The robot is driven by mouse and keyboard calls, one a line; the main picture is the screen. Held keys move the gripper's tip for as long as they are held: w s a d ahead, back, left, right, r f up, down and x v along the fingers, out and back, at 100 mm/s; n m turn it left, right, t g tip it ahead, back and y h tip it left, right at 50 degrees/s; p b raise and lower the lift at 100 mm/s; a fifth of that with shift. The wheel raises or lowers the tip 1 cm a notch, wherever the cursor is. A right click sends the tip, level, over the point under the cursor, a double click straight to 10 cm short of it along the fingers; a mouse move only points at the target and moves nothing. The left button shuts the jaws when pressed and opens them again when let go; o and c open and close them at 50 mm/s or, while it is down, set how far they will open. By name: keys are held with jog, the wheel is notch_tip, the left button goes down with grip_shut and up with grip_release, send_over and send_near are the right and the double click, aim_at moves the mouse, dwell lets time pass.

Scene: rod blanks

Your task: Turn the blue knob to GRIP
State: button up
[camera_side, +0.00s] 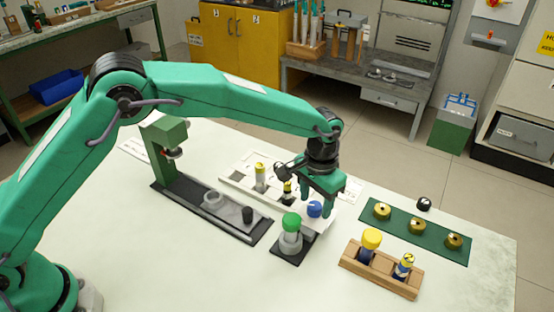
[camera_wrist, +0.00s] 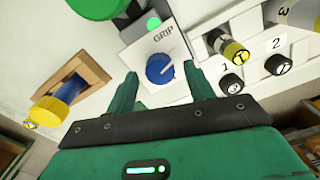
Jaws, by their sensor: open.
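The blue knob (camera_wrist: 160,68) sits on a pale panel (camera_wrist: 180,95) in the wrist view, with the word GRIP printed above it and a green round light near that word. A small pale mark shows on the knob, too small to read its direction surely. My gripper (camera_wrist: 161,74) is open, with one green finger on each side of the knob; I cannot tell whether they touch it. In the side view my gripper (camera_side: 322,193) points down over the panel, and the blue knob (camera_side: 314,209) shows beside its fingers.
A green-capped cylinder (camera_side: 291,224) stands close left of the panel. A wooden rack (camera_side: 381,272) with yellow-topped rods stands to the right. A green mat (camera_side: 400,222) holds brass pieces. A numbered white rack (camera_side: 238,180) and a green press (camera_side: 164,150) are behind and left. Front table is clear.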

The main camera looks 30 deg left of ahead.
aim_at(315, 205)
jog(key=shift+r, duration=3.4)
jog(key=shift+a+r, duration=0.3)
jog(key=shift+r, duration=0.1)
jog(key=s+a+r+n+t, duration=0.1)
jog(key=s+a+r, duration=0.3)
jog(key=a+r, duration=0.4)
jog(key=s+a+r+n+t, duration=0.1)
jog(key=s+a+r+t, duration=0.1)
jog(key=s+a+r, duration=0.6)
jog(key=s+a+f+n+t, duration=0.1)
jog(key=s+a+f, duration=0.3)
jog(key=s+a, duration=0.9)
jog(key=shift+s+a+n+t, duration=0.2)
jog(key=shift+s+n+t, duration=0.1)
jog(key=shift+s+t, duration=0.55)
